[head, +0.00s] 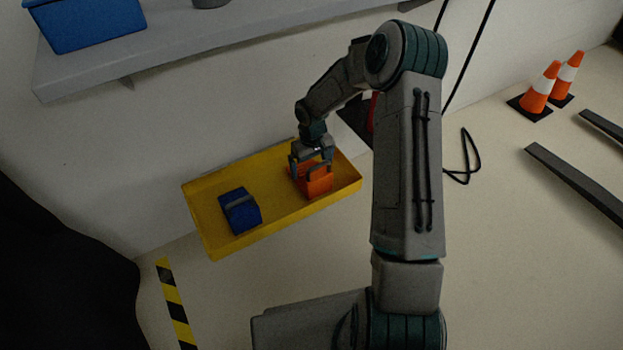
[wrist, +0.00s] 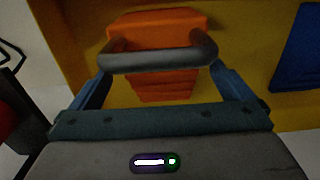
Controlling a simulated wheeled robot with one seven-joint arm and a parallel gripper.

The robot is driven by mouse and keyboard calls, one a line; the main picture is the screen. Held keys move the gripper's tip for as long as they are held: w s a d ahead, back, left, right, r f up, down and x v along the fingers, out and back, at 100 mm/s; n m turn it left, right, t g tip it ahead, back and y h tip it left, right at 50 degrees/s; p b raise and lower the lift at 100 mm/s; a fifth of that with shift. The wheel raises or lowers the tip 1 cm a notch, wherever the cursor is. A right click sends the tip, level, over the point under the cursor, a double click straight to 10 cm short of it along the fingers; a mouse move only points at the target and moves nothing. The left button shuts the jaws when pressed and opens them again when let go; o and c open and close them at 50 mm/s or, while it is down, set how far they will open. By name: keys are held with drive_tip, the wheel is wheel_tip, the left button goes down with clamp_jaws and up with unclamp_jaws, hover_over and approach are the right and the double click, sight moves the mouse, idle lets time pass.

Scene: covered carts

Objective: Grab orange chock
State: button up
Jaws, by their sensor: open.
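The orange chock (head: 319,182) sits in the right part of a yellow tray (head: 222,247). In the wrist view the orange chock (wrist: 160,24) lies straight ahead, with a dark grey bar crossing in front of it; I cannot tell whether that bar is a handle on the chock. My gripper (head: 312,172) is over the chock, its jaws open and its fingers on either side of the chock's upper part. In the wrist view my gripper (wrist: 160,85) shows a blue finger at each side. Whether the fingers touch the chock is unclear.
A blue chock (head: 240,212) with a grey handle sits to the left in the same tray, also at the wrist view's right edge. A grey shelf (head: 150,62) with a blue bin (head: 92,25) is above left.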

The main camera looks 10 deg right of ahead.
sight(308, 166)
wheel_tip(308, 166, down, 5)
drive_tip(key=shift+f+b, duration=0.2)
drive_tip(key=shift+b, duration=0.95)
drive_tip(key=shift+r, duration=0.1)
drive_tip(key=c, duration=1.6)
drive_tip(key=shift+c, duration=0.2)
